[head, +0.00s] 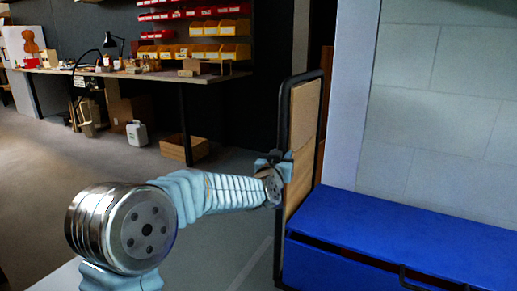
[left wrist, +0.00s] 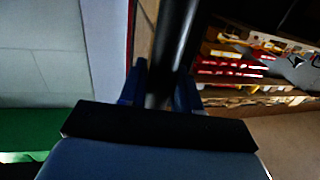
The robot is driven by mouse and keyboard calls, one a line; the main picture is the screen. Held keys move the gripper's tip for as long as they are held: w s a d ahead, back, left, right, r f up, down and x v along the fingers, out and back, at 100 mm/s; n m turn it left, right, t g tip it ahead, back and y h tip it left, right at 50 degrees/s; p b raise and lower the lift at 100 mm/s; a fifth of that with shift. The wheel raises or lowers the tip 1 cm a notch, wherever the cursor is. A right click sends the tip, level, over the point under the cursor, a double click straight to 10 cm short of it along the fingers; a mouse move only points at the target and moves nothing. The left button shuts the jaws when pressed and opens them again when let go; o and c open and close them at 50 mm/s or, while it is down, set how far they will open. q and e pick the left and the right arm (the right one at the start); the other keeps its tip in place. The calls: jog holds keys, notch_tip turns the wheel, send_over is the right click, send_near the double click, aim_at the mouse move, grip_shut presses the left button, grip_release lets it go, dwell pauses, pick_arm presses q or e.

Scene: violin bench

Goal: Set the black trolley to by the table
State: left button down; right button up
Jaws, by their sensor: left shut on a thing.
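The black trolley (head: 283,112) stands upright right of centre in the head view, a black tube frame with light wooden panels. Its lower part is partly hidden by the blue chest. My left gripper (head: 273,163) is at the near upright of the frame. In the left wrist view, its two blue fingers (left wrist: 160,92) are on either side of the black tube (left wrist: 178,40), shut on it. The table (head: 222,79) is a long workbench at the back left, apart from the trolley. My right gripper is not in view.
A blue chest (head: 420,230) with a black handle stands at the right, close to the trolley. A pale wall (head: 440,110) is behind it. An open carton (head: 184,149) and a white canister (head: 137,133) are on the floor by the table. The grey floor (head: 40,190) at left is clear.

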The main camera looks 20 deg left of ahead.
pick_arm(q)
jog(key=s+d+p, duration=0.1)
jog(key=d+p, duration=0.6)
jog(key=d, duration=1.5)
jog(key=shift+s+d, duration=0.2)
jog(key=shift+s, duration=0.2)
jog(key=c, duration=0.9)
grip_release()
jog(key=shift+d, duration=0.1)
jog(key=shift+c, duration=0.2)
jog(key=s+d, duration=0.1)
jog(key=s, duration=1.2)
jog(key=shift+s+d, duration=0.25)
jog(key=shift+s, duration=0.1)
